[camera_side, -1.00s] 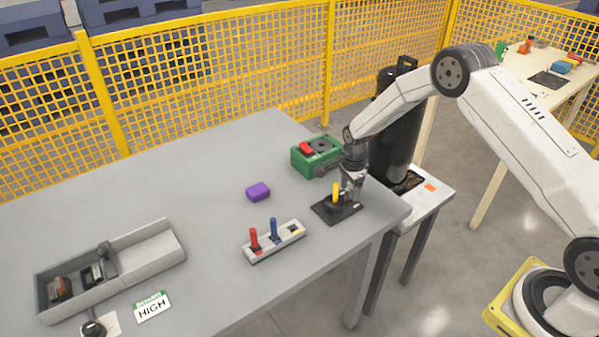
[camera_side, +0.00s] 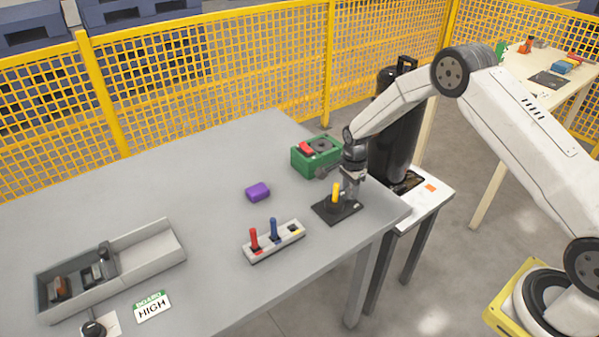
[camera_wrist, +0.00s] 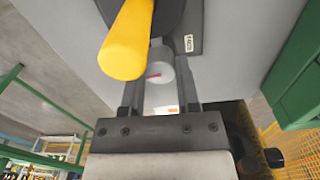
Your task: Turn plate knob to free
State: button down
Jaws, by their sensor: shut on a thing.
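The black plate (camera_side: 333,216) lies near the table's right corner, with an upright yellow handle (camera_side: 336,192) on a dark round base. My gripper (camera_side: 350,192) is low over the plate, just right of the yellow handle. In the wrist view, the yellow handle (camera_wrist: 127,45) rises close to the camera at upper left, partly covering the plate (camera_wrist: 190,42). There my gripper (camera_wrist: 160,85) has its fingers around a pale grey cylindrical knob (camera_wrist: 158,73) with a small red mark. It is shut on this knob. The knob's underside is hidden.
A green box (camera_side: 308,161) with a red button stands behind the plate. A lever strip (camera_side: 273,243) with red and blue levers lies to the left. A purple block (camera_side: 258,192), a grey tray (camera_side: 150,260) and a HIGH card (camera_side: 152,306) are farther left. A black cylinder (camera_side: 398,140) stands beyond.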

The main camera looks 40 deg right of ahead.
jog(key=n, duration=0.5)
jog(key=shift+n, duration=0.3)
jog(key=n, duration=0.4)
jog(key=shift+n, duration=0.3)
jog(key=n, duration=1.3)
jog(key=shift+n, duration=0.3)
jog(key=n, duration=0.3)
jog(key=shift+n, duration=0.3)
jog(key=n, duration=0.7)
jog(key=shift+n, duration=0.4)
